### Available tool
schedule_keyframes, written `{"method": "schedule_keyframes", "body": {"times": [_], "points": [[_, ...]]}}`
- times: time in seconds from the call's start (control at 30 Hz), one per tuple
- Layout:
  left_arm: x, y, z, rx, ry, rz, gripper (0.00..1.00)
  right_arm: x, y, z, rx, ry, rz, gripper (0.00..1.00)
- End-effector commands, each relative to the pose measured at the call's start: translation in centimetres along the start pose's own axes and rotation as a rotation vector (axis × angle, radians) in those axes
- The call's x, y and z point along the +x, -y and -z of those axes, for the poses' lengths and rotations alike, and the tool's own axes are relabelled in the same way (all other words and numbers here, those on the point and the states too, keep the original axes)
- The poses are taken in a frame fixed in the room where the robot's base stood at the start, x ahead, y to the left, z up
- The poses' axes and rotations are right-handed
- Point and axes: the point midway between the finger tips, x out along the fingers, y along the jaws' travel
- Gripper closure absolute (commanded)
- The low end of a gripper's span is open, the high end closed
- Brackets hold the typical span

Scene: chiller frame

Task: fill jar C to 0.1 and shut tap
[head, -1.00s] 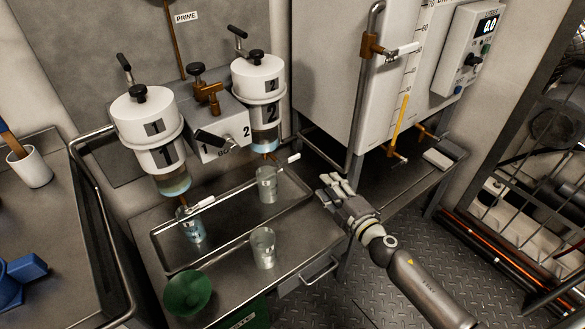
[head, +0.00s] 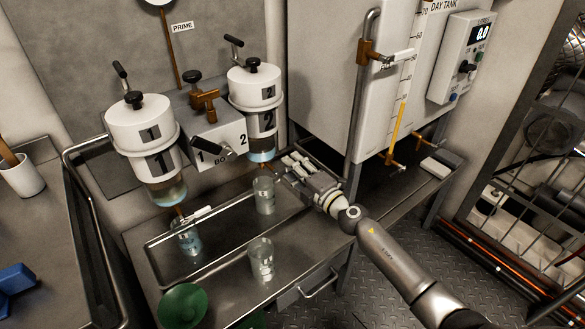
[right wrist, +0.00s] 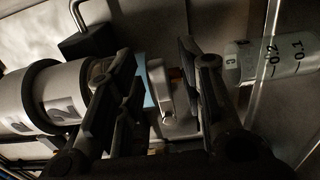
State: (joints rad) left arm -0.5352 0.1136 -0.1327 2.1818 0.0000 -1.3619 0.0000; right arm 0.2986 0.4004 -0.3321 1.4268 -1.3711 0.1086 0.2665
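Filter 2 (head: 256,95), a white canister with a clear bowl, hangs above a clear jar (head: 264,195) in the tray. Which jar is C I cannot tell in the head view. In the right wrist view a graduated jar (right wrist: 285,57) shows marks 0.1 and 0.2; its liquid level is unclear. My right gripper (head: 284,170) is beside the outlet of filter 2, right of the jar. In the wrist view its fingers (right wrist: 160,95) stand apart, with a pale part between or behind them. The tap lever is hidden in the head view. My left gripper is out of view.
Filter 1 (head: 144,133) hangs above a jar with bluish liquid (head: 187,238). Another clear jar (head: 261,260) stands in front on the bench. A green bowl (head: 182,305) is near the front edge. The day tank (head: 330,75) stands on the right.

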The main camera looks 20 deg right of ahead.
Motion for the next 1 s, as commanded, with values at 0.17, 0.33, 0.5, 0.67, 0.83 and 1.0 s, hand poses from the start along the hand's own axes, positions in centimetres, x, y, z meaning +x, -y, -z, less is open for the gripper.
{"method": "schedule_keyframes", "body": {"times": [0.17,0.33,0.5,0.67,0.83,1.0], "points": [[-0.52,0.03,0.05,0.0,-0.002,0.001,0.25,0.81,-0.01,0.05,-0.001,0.0,0.0,0.64],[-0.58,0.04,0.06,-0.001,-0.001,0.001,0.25,0.82,0.0,0.04,0.0,0.0,0.0,0.64],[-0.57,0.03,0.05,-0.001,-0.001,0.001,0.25,0.8,0.0,0.03,0.0,0.0,0.0,0.77],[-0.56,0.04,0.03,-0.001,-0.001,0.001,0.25,0.79,0.0,0.02,0.0,0.0,0.0,0.98],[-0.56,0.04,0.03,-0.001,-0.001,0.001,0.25,0.78,0.01,0.01,-0.001,0.0,0.001,1.0],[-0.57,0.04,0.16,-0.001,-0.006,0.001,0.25,0.77,-0.16,0.0,-0.024,0.0,0.001,1.0]]}}
